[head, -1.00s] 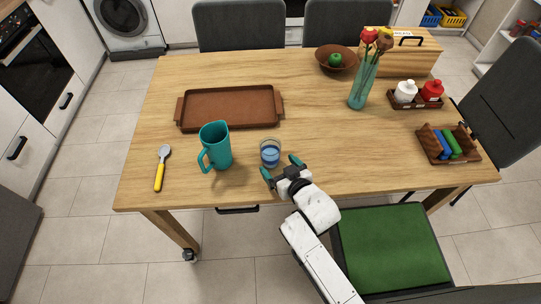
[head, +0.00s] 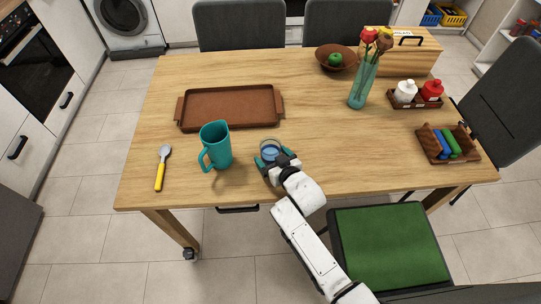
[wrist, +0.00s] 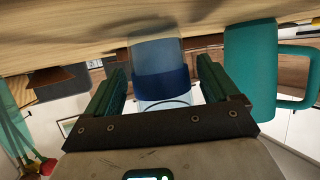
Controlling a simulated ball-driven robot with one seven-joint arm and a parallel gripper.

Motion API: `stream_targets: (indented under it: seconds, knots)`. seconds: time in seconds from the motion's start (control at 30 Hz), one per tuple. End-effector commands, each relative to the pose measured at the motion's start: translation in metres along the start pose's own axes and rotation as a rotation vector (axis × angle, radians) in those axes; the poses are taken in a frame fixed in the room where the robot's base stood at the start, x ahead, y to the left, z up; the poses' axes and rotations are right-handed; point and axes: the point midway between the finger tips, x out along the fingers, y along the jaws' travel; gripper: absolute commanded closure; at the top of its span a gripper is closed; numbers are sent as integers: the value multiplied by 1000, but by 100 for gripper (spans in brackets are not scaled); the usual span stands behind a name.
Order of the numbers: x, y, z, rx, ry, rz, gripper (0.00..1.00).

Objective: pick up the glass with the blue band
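The glass with the blue band (head: 270,148) stands on the table near its front edge, its lower part partly hidden by my gripper. In the wrist view the glass (wrist: 160,75) shows clear with a dark blue band, between the two green fingers. My gripper (head: 272,161) is open around the glass; in the wrist view (wrist: 160,88) a gap shows between the glass and each finger. The wrist picture is upside down, with the table at the top.
A teal pitcher (head: 216,146) stands close to the left of the glass; it also shows in the wrist view (wrist: 250,70). A brown tray (head: 230,91) lies behind. A yellow-handled spoon (head: 160,168) lies far left. The table (head: 340,140) is clear to the right of the glass.

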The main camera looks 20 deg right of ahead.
Motion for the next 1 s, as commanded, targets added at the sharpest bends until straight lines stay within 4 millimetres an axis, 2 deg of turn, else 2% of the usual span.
stream_targets:
  seconds: [0.07, 0.63, 1.0]
  knots:
    - [0, 0, 0, 0, 0, 0, 20]
    - [0, 0, 0, 0, -1, 0, 75]
    - [-1, 0, -3, -1, 2, 0, 75]
